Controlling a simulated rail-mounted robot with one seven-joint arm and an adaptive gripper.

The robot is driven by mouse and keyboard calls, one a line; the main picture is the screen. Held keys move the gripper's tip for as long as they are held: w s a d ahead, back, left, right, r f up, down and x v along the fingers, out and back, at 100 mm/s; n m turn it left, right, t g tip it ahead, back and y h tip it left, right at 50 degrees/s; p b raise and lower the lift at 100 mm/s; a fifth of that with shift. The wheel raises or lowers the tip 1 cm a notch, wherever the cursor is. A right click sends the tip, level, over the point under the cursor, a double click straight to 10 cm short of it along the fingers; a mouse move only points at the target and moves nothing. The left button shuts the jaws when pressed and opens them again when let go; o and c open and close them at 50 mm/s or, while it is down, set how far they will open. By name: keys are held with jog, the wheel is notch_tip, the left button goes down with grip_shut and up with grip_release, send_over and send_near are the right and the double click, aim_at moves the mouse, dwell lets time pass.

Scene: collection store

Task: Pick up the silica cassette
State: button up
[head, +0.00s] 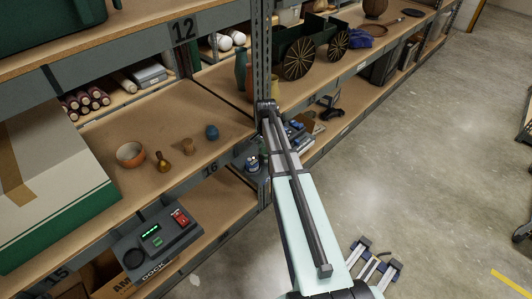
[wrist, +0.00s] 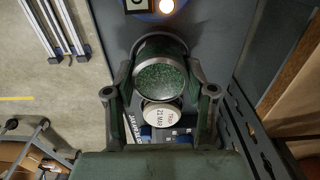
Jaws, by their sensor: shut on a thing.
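The silica cassette (wrist: 160,78) appears to be the round metal-rimmed canister with a green granular face in the wrist view. My gripper (wrist: 161,88) has one finger on each side of it and is shut on it. The canister's far side and underside are hidden. In the head view my arm reaches to the shelf upright, and I cannot make out the gripper or the cassette there.
In the wrist view a white round lid with writing (wrist: 162,114) lies just below the cassette, close to my fingers. A dark shelf upright (wrist: 247,125) stands at right. In the head view, a dock unit (head: 158,241) sits on the lower left shelf. Open floor (head: 430,150) is at right.

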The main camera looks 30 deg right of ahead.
notch_tip(320, 180, up, 20)
jog(key=f+b, duration=0.1)
jog(key=s+a+f+n, duration=0.2)
jog(key=s+a+n, duration=0.2)
jog(key=a+n, duration=0.3)
jog(key=s+a+f+n, duration=0.3)
jog(key=s+a+n, duration=0.2)
jog(key=a, duration=0.8)
jog(key=shift+f+n, duration=0.2)
jog(key=shift+n, duration=0.9)
